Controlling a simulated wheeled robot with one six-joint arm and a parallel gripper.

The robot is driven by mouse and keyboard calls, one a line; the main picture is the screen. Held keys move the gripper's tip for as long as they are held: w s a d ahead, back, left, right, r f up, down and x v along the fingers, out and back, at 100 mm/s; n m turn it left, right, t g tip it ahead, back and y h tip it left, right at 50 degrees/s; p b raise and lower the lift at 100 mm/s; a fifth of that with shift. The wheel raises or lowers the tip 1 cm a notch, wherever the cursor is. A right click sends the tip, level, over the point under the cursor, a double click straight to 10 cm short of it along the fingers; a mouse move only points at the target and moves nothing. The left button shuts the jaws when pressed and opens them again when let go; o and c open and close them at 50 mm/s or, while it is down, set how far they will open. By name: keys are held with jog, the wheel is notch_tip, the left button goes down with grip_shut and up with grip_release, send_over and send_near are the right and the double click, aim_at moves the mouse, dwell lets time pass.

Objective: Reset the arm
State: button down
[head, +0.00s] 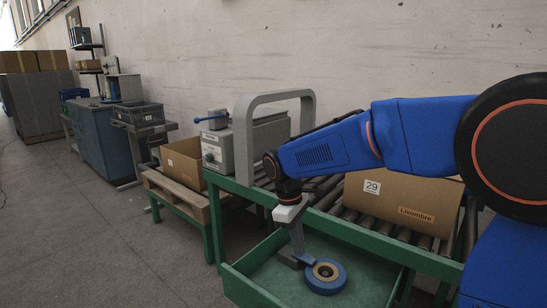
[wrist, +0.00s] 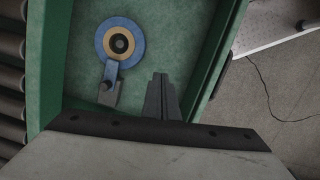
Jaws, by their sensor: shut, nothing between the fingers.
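My arm reaches in from the right in the head view, and my gripper (head: 299,252) points down over a green tray (head: 255,287) below the roller conveyor. In the wrist view the two dark fingers of my gripper (wrist: 160,78) lie together, with nothing between them. A blue disc with a tan ring (head: 325,276) and a grey bracket lies in the tray. In the wrist view the disc (wrist: 120,40) and its bracket (wrist: 110,88) are to the left of the fingers and apart from them. In the head view the gripper partly hides the bracket.
A cardboard box (head: 400,203) labelled 29 sits on the rollers behind my arm. A grey machine with a handle frame (head: 243,140) stands left of it. Another box (head: 183,162) rests on a pallet stand.

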jog(key=s+d+r+m+t+y, duration=0.1)
jog(key=s+d+r+m+t, duration=0.2)
jog(key=s+d, duration=0.6)
jog(key=s+d+r+m+t+y, duration=0.1)
jog(key=s+d+r+m, duration=0.1)
jog(key=s+d+m, duration=0.55)
jog(key=s+d+f+m+t, duration=0.1)
jog(key=s+d+f, duration=0.1)
jog(key=s+d, duration=0.3)
jog(key=s, duration=0.4)
jog(key=shift+d+f+t, duration=0.2)
jog(key=shift+f+t, duration=0.1)
jog(key=shift+m, duration=0.25)
